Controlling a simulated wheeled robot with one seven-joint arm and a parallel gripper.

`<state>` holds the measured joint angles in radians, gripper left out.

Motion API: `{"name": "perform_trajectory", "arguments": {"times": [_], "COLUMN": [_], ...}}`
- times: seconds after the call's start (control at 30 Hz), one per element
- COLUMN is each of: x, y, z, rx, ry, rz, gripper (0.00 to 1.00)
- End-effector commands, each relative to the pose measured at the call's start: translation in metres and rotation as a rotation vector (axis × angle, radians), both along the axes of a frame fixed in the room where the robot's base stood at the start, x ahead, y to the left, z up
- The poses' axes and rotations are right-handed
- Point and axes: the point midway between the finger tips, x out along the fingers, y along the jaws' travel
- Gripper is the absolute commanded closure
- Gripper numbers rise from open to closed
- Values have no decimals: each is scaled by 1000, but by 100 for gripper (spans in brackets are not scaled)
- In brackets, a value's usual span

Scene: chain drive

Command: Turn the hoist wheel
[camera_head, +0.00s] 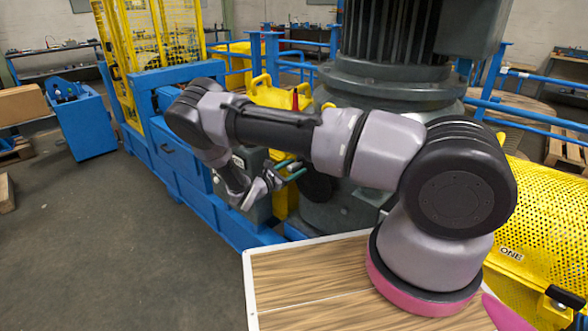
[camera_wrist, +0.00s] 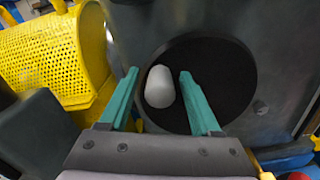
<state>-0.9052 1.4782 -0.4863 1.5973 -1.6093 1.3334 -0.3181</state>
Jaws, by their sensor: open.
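In the wrist view a dark round disc, which looks like the hoist wheel (camera_wrist: 226,78), is set against a dark grey housing (camera_wrist: 280,50). A pale grey rounded handle (camera_wrist: 159,87) stands out from the disc toward the camera. My gripper (camera_wrist: 159,73) is open, with one teal finger on each side of the handle in the picture. I cannot tell how deep the handle sits between the fingers. In the head view my gripper (camera_head: 294,170) is at the dark wheel (camera_head: 319,186), which my arm partly hides.
A yellow perforated guard (camera_wrist: 48,55) is at the left of the wrist view. A blue frame (camera_head: 205,195) stands left of the arm in the head view. A large grey motor housing (camera_head: 395,80) rises behind the arm. Open floor (camera_head: 90,250) lies at the left.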

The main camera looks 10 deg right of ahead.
Motion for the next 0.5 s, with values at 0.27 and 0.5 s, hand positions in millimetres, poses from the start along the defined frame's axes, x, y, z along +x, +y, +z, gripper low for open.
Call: {"name": "perform_trajectory", "arguments": {"times": [0.27,0.5], "x": [-21,-47], "y": [33,71], "z": [0,0], "rx": [1,1], "ry": [-1,0], "rz": [5,3], "gripper": [36,36]}}
